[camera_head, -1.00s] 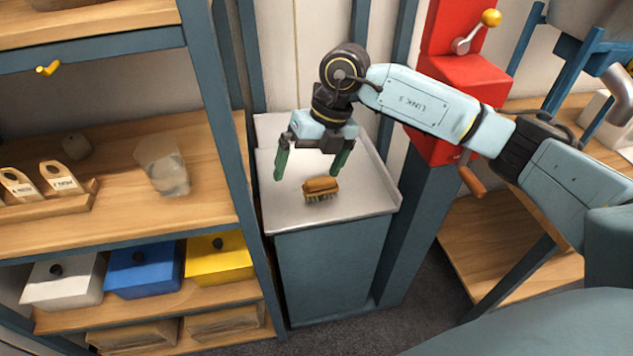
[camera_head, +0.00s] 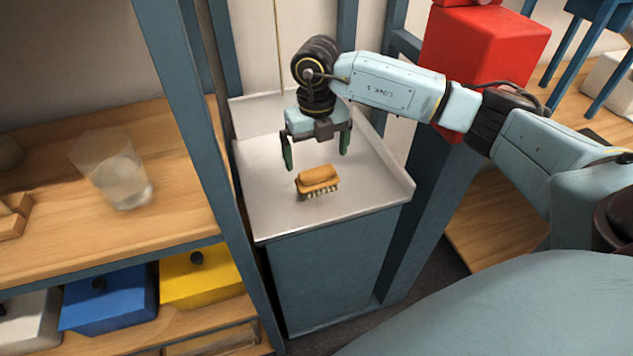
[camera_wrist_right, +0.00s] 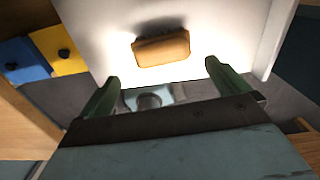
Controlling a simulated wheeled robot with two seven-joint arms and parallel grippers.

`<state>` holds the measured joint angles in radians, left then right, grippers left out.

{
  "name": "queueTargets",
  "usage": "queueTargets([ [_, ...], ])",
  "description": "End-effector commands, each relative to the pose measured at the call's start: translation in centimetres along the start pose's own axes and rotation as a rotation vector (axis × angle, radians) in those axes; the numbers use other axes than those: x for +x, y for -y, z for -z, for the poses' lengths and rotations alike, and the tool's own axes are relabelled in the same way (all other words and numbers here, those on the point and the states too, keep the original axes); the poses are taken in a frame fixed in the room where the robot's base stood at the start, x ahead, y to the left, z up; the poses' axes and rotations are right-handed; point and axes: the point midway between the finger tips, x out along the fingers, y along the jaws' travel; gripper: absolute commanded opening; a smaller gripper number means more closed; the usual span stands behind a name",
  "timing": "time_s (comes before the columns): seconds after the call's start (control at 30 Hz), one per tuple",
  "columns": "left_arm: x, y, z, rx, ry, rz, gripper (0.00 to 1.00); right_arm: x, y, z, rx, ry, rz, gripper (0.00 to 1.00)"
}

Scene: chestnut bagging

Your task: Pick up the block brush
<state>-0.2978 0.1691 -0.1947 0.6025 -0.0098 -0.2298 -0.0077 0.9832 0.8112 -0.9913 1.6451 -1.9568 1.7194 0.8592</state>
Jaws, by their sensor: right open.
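The block brush (camera_head: 317,180) has an orange-brown wooden block with pale bristles pointing down. It rests on the light grey top of a cabinet (camera_head: 265,205). My right gripper (camera_head: 316,158) is open and empty, just behind and above the brush in the head view, its green fingers pointing down. In the right wrist view the brush (camera_wrist_right: 161,48) lies beyond the two fingertips, roughly centred between them and apart from both. My left gripper is not in view.
A raised rim (camera_head: 384,150) edges the cabinet top. A wooden shelf (camera_head: 60,240) at left holds a clear cup (camera_head: 112,170), above blue (camera_head: 108,298) and yellow (camera_head: 200,277) boxes. A red machine (camera_head: 478,48) stands at right. The cabinet top around the brush is clear.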

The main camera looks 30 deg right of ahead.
Motion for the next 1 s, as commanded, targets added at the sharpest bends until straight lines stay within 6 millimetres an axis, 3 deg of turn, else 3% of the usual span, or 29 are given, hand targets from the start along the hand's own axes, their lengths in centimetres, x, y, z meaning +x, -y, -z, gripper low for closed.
queueTargets([
  [0.13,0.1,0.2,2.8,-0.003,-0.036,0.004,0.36,2.3,0.0,0.0,0.0,-0.002,0.0,1.0],
  [0.37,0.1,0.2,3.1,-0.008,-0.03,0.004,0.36,4.0,0.1,-0.1,0.0,-0.002,-0.001,1.0],
  [0.6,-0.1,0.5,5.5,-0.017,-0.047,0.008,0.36,7.6,0.3,-0.2,-0.001,-0.003,-0.001,1.0],
  [0.93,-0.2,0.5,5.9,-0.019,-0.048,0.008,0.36,8.2,0.3,-0.3,-0.001,0.0,-0.001,1.0],
  [1.0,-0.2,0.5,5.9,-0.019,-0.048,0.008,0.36,8.2,0.3,-0.3,-0.001,0.0,-0.001,0.92],
])
